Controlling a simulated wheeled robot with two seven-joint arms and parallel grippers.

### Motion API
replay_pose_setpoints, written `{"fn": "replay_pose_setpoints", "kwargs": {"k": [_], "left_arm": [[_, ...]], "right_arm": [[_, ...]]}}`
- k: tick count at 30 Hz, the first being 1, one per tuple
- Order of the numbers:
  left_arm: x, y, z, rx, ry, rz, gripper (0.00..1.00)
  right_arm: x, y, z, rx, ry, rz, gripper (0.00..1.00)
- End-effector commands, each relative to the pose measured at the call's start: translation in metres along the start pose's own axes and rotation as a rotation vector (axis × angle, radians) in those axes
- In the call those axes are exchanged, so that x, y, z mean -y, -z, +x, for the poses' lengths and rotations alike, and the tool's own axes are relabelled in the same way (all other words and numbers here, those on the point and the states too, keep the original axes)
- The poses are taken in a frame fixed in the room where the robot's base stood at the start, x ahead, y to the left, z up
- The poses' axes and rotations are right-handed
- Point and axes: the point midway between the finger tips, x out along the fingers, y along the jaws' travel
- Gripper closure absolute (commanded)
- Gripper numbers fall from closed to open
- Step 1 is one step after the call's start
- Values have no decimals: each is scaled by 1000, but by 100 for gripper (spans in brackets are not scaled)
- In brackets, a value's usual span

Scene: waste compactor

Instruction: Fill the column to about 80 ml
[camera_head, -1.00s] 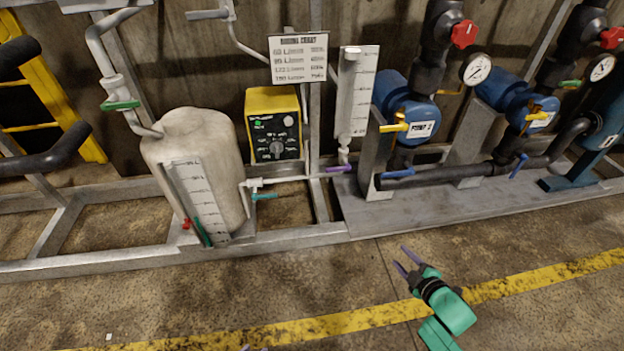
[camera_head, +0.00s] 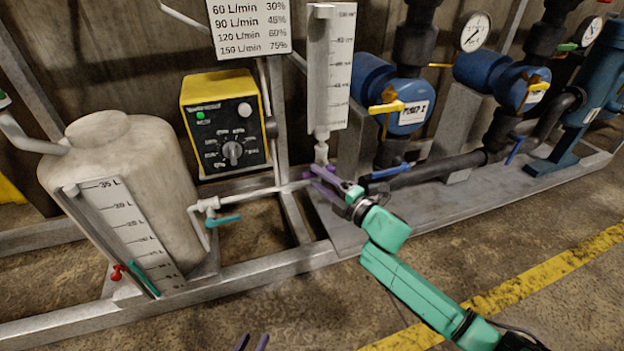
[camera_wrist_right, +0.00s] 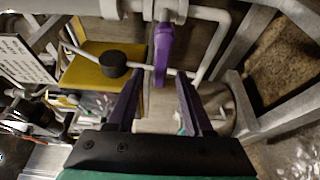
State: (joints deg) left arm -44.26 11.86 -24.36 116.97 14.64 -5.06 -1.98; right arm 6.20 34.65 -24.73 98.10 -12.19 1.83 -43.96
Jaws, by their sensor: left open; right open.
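The column (camera_head: 322,70) is a narrow upright tube on a white graduated board in the head view; I cannot make out a liquid level in it. A purple valve handle (camera_head: 307,175) sits just below it on the pipe. The handle also shows in the right wrist view (camera_wrist_right: 163,47), pointing towards my right gripper (camera_wrist_right: 157,78). That gripper is open, with its fingers either side of the handle's line; contact cannot be told. In the head view my right gripper (camera_head: 318,178) partly overlaps the valve. My left gripper (camera_head: 251,342) is open and empty at the bottom edge.
A white tank (camera_head: 130,165) with a litre scale stands left, with a teal-handled valve (camera_head: 222,221) beside it. A yellow control box (camera_head: 224,122) and a dosing chart (camera_head: 247,25) are behind. Blue pumps (camera_head: 405,105) stand right of the column. Floor in front is clear.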

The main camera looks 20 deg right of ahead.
Motion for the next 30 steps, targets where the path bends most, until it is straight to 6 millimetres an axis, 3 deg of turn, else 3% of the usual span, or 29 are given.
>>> {"fn": "replay_pose_setpoints", "kwargs": {"k": [5,13,14,15,18,30], "left_arm": [[3,-8,4,-14,1,-5,50],[3,-8,4,-17,2,-7,50],[3,-8,4,-17,2,-7,50],[3,-8,4,-17,2,-7,50],[3,-8,4,-17,2,-7,50],[4,-8,4,-15,2,-6,50]], "right_arm": [[1,0,26,0,-1,1,49],[0,0,30,1,1,2,49],[0,0,30,1,1,2,53],[0,0,30,1,1,2,68],[0,0,30,1,0,2,100],[0,0,30,1,1,2,100]]}}
